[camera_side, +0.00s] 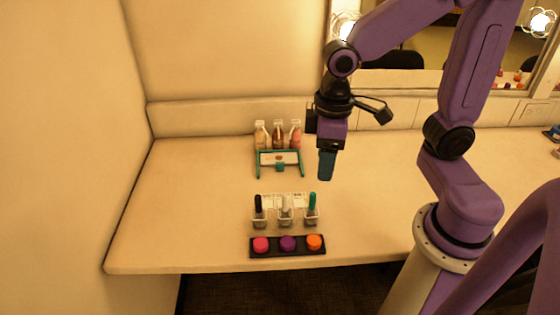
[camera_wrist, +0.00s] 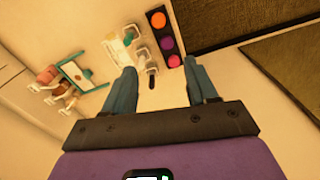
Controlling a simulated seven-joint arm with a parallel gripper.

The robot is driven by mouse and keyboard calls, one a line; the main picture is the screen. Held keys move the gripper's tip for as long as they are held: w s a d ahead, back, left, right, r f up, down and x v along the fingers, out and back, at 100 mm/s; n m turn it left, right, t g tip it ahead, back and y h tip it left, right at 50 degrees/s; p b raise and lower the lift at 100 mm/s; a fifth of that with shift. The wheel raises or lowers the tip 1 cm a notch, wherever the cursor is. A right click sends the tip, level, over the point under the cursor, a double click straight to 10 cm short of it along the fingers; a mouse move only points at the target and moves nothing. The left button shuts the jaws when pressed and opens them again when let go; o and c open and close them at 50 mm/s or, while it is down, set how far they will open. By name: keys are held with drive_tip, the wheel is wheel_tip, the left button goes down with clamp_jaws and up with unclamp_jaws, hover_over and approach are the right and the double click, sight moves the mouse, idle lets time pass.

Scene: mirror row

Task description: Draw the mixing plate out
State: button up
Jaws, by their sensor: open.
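A pale, flat plate (camera_side: 277,157) that looks like the mixing plate sits within a teal frame (camera_side: 302,166), with a small teal tab (camera_side: 280,168) at its front. In the wrist view the plate (camera_wrist: 73,70) and its tab (camera_wrist: 87,74) show at upper left. My gripper (camera_side: 326,178) points down to the right of the frame, apart from it, seemingly above the table.
Three bottles (camera_side: 278,135) stand behind the frame. In front are a pale holder (camera_side: 270,200), cups with upright tools (camera_side: 285,212) and a black palette (camera_side: 287,254) with pink, purple and orange rounds near the table's front edge. The table left of these is clear.

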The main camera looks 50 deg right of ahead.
drive_tip(key=w+d+f+m, duration=0.1)
drive_tip(key=w+d+m, duration=0.1)
drive_tip(key=w+m, duration=0.35)
drive_tip(key=w+d+f+m, duration=0.1)
drive_tip(key=w+f+m, duration=0.1)
drive_tip(key=w, duration=0.7)
drive_tip(key=m, duration=0.8)
hover_over(280, 163)
wheel_tip(280, 163, down, 5)
wheel_tip(280, 163, down, 18)
drive_tip(key=shift+r, duration=0.25)
